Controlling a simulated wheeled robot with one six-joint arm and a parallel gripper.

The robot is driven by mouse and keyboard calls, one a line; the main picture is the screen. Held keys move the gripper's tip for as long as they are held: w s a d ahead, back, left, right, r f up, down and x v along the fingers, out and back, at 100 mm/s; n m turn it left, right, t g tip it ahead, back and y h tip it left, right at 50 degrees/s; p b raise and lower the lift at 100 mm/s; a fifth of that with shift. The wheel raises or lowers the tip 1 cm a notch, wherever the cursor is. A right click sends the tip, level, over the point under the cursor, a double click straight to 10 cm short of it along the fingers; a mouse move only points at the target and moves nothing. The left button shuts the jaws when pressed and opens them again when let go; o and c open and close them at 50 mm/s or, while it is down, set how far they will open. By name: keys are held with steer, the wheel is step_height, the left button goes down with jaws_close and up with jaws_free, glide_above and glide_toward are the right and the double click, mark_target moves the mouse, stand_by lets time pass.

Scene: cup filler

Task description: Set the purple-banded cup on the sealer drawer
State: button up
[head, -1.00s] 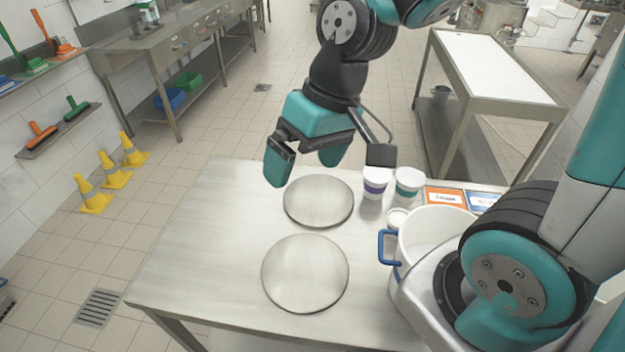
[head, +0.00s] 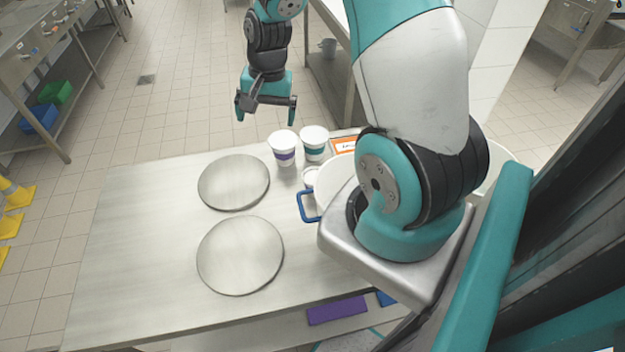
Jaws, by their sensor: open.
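The purple-banded cup (head: 283,144) is white and stands upright near the far edge of the steel table, a purple band low on its side. My gripper (head: 266,110) is open and empty, fingers pointing down. In the picture it is above and slightly left of this cup, apart from it; its exact height and distance cannot be told. No sealer drawer can be made out with certainty.
A teal-banded cup (head: 315,141) stands close on the right. A small white container (head: 310,177) and a blue-handled white pot (head: 326,185) are nearby. Two round metal discs, a far one (head: 234,182) and a near one (head: 240,255), lie on the table (head: 130,240), whose left side is clear.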

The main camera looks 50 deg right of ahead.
steer(key=s+d+f+m+g+h, duration=0.1)
steer(key=s+d+f+m, duration=0.15)
steer(key=d+f, duration=0.3)
steer(key=s+d+f+m, duration=0.2)
steer(key=d+f+m, duration=0.2)
steer(key=d, duration=0.2)
steer(key=b, duration=0.9)
glide_above(314, 175)
steer(key=f, duration=1.1)
steer(key=shift+d+f, duration=0.25)
steer(key=f+b, duration=0.4)
steer(key=f, duration=0.1)
steer(key=shift+a+f, duration=0.2)
steer(key=shift+f, duration=0.1)
steer(key=shift+r, duration=0.1)
steer(key=c, duration=1)
